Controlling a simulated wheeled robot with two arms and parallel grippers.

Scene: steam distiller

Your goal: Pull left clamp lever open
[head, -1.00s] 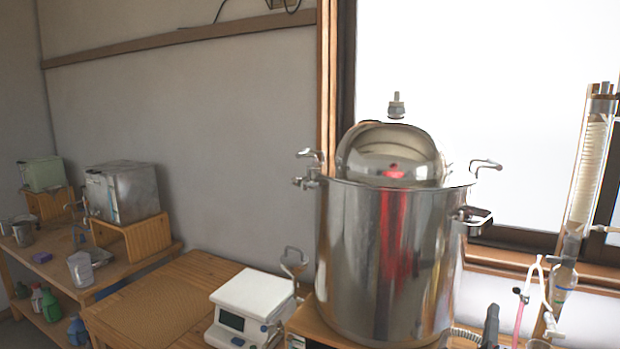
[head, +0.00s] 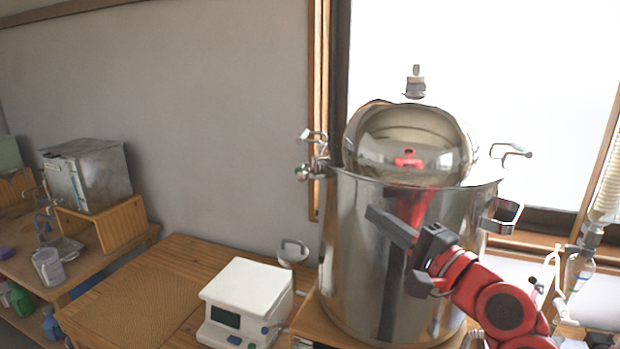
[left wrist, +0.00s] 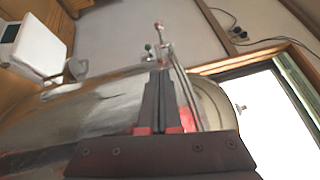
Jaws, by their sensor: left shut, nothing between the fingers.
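The left clamp lever (head: 313,137) is a small metal loop on the left rim of the large steel pot (head: 350,260). It stands above its clamp body (head: 310,172). In the left wrist view the left clamp (left wrist: 159,42) shows just beyond my fingertips. My left gripper (head: 374,213) is shut and empty, in front of the pot below the rim, pointing up and left. Its dark fingers (left wrist: 157,75) lie together in the wrist view. It appears apart from the lever. The domed lid (head: 410,130) sits at the pot's top. My right gripper is not in view.
The right clamp lever (head: 512,151) and a side handle (head: 505,215) are on the pot's right. A white scale (head: 245,295) stands left of the pot. Wall space left of the clamp is clear.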

